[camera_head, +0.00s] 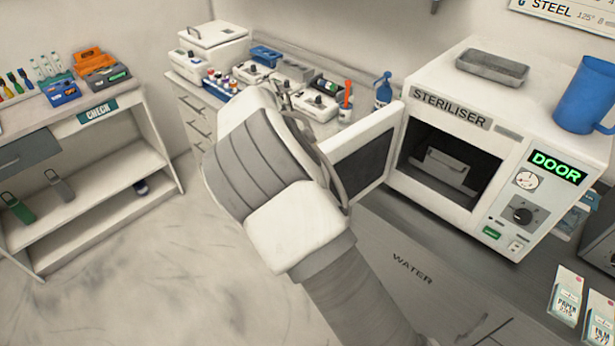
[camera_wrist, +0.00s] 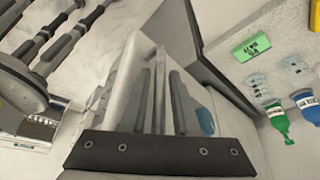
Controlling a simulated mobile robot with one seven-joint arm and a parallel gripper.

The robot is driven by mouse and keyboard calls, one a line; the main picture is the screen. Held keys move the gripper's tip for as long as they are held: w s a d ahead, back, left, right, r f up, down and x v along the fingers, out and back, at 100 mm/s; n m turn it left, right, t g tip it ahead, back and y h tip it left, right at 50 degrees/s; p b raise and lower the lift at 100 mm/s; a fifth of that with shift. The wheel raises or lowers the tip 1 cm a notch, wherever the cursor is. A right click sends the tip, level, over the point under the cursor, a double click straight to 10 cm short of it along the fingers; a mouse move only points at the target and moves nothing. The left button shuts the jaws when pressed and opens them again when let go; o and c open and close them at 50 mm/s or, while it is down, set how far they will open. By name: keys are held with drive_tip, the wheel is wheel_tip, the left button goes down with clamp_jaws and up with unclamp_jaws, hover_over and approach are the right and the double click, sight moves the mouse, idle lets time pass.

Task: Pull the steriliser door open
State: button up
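The white steriliser (camera_head: 450,119) stands on the counter at the right in the head view, its display lit "DOOR" in green. Its door (camera_head: 362,156) stands wide open, swung out to the left of the cavity. A metal box (camera_head: 446,165) sits inside. My arm crosses in front of the door's left edge, so the handle cannot be made out. My gripper's fingertips are hidden behind my wrist in the head view. In the wrist view my gripper (camera_wrist: 155,85) points up from the dark bracket; its finger gap and any hold on the door are unclear.
A grey tray (camera_head: 492,67) and a blue jug (camera_head: 585,95) stand on top of the steriliser. Small bottles, a blue spray bottle (camera_head: 383,90) and devices crowd the counter behind my wrist. A white shelf (camera_head: 95,200) stands at the left. The floor (camera_head: 150,275) before it is clear.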

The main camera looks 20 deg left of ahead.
drive_tip(key=shift+a, duration=0.1)
drive_tip(key=v, duration=1.7)
drive_tip(key=shift+r, duration=0.15)
